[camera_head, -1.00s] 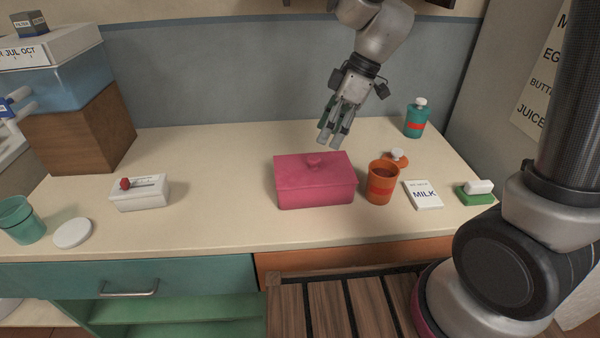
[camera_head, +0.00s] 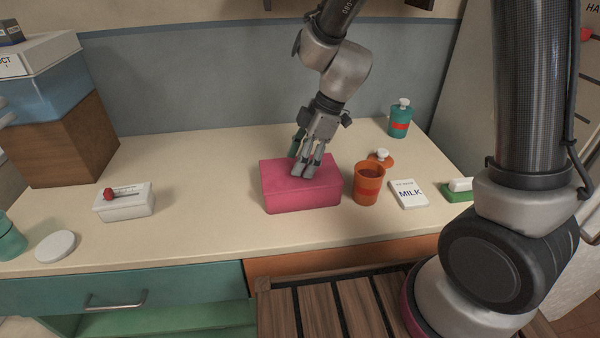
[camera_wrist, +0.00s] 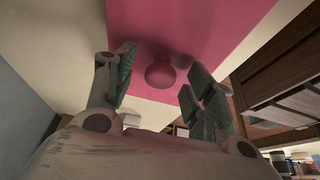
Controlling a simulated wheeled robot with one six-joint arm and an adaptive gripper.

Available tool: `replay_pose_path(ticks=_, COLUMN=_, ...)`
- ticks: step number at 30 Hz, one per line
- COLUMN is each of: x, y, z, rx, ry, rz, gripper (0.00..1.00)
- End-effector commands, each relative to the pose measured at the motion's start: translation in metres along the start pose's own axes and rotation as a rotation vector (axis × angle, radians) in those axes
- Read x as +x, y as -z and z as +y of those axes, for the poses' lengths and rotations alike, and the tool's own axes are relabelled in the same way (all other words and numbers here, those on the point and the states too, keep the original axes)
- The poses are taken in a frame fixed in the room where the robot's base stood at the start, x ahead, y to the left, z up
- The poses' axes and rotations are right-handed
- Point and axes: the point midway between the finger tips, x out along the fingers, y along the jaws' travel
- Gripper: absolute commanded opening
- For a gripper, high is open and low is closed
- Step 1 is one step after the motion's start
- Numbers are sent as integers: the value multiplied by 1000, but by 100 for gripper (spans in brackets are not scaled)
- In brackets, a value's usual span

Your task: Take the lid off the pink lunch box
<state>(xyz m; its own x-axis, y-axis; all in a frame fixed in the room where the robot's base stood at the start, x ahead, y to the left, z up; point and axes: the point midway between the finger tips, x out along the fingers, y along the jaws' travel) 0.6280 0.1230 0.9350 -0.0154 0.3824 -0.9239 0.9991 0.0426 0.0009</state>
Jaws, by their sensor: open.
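The pink lunch box (camera_head: 300,195) stands on the counter with its lid (camera_head: 275,170) on. My gripper (camera_head: 306,170) is over the middle of the lid, pointing down, and hides the lid's knob in the head view. In the wrist view, the round pink knob (camera_wrist: 160,75) shows between the two open fingers of my gripper (camera_wrist: 155,88), with space on both sides. The pink lid (camera_wrist: 205,30) fills the upper part of that view. I cannot tell exactly how far the fingertips are above the lid.
A white box with a red-knobbed item (camera_head: 124,203) stands left. The counter between is clear.

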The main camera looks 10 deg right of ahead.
Motion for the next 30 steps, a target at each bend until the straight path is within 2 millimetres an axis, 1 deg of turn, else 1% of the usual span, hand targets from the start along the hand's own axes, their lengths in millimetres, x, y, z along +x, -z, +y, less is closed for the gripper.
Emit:
replay_pose_path(ticks=1, x=0, y=0, z=0, rx=0, ry=0, rz=0, gripper=54)
replay_pose_path(ticks=5, x=0, y=0, z=0, rx=0, ry=0, rz=0, gripper=30)
replay_pose_path(ticks=6, x=0, y=0, z=0, rx=0, ry=0, rz=0, gripper=23)
replay_pose_path(ticks=8, x=0, y=0, z=0, rx=0, ry=0, rz=0, gripper=12)
replay_pose_path(ticks=9, x=0, y=0, z=0, rx=1, ry=1, rz=0, gripper=5)
replay_pose_path(ticks=17, x=-1, y=0, z=0, rx=0, ry=0, rz=0, gripper=4)
replay_pose_path(ticks=20, x=-8, y=4, z=0, rx=0, ry=0, rz=2, gripper=4)
replay_pose_path(ticks=23, x=-24, y=10, z=0, rx=-3, ry=-3, rz=2, gripper=4)
replay_pose_path(ticks=27, x=-53, y=22, z=0, rx=-3, ry=-4, rz=2, gripper=4)
replay_pose_path(ticks=30, x=-70, y=30, z=0, rx=-2, ry=-3, rz=2, gripper=4)
